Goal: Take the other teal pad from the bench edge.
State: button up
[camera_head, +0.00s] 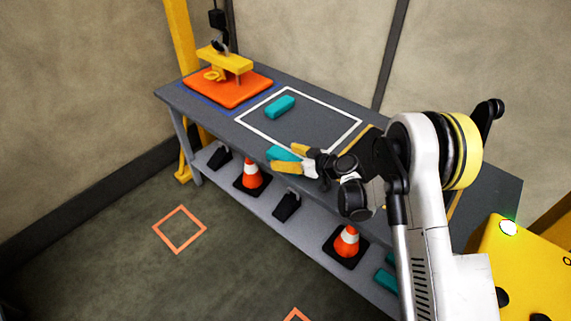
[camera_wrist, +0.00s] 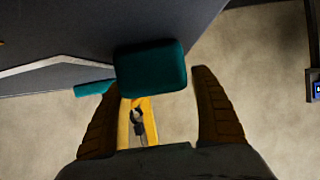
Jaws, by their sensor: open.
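A teal pad (camera_head: 281,152) lies at the front edge of the grey bench (camera_head: 215,118). In the wrist view this near pad (camera_wrist: 150,72) looks large, just ahead of and partly between my fingers. My gripper (camera_head: 285,158) is open at the bench edge, its yellow-tipped fingers on either side of the near pad in the head view. The gap between the fingers also shows in the wrist view (camera_wrist: 159,82). Whether a finger touches the pad I cannot tell. A second teal pad (camera_head: 280,106) lies farther back, inside a white outline (camera_head: 330,108); part of it shows in the wrist view (camera_wrist: 92,90).
An orange board (camera_head: 228,92) with a yellow fixture (camera_head: 225,60) sits at the bench's left end. The lower shelf holds traffic cones (camera_head: 252,172), black items (camera_head: 287,206) and teal pieces (camera_head: 386,280). A yellow box (camera_head: 520,265) stands at right. Floor at left is mostly clear.

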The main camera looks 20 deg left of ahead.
jog(key=c, duration=1.3)
jog(key=shift+o, duration=0.2)
jog(key=shift+r, duration=0.15)
